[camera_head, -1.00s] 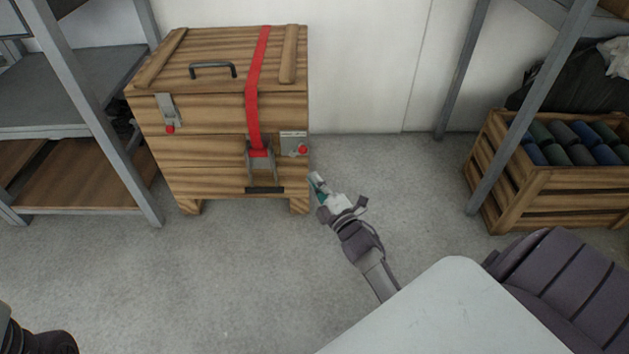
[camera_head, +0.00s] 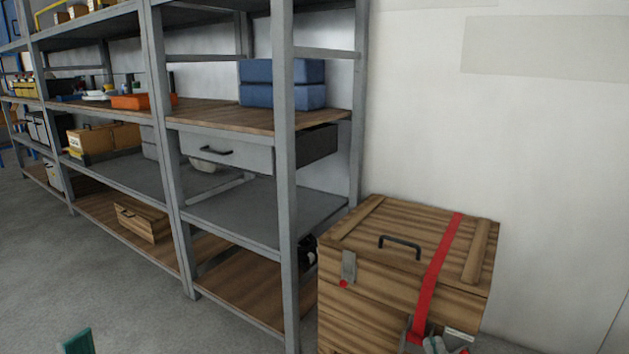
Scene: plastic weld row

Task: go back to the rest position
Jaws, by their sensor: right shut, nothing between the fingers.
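A teal tip (camera_head: 77,342) at the bottom left looks like part of my left gripper. Too little of it shows to tell open from shut.
The wooden chest (camera_head: 365,312) with a red strap (camera_head: 438,270) stands at the lower right, lid closed. Grey shelving (camera_head: 285,150) with a drawer (camera_head: 225,151), blue bundles (camera_head: 283,84) and boxes runs along the left. Grey floor (camera_head: 50,265) is clear at the lower left.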

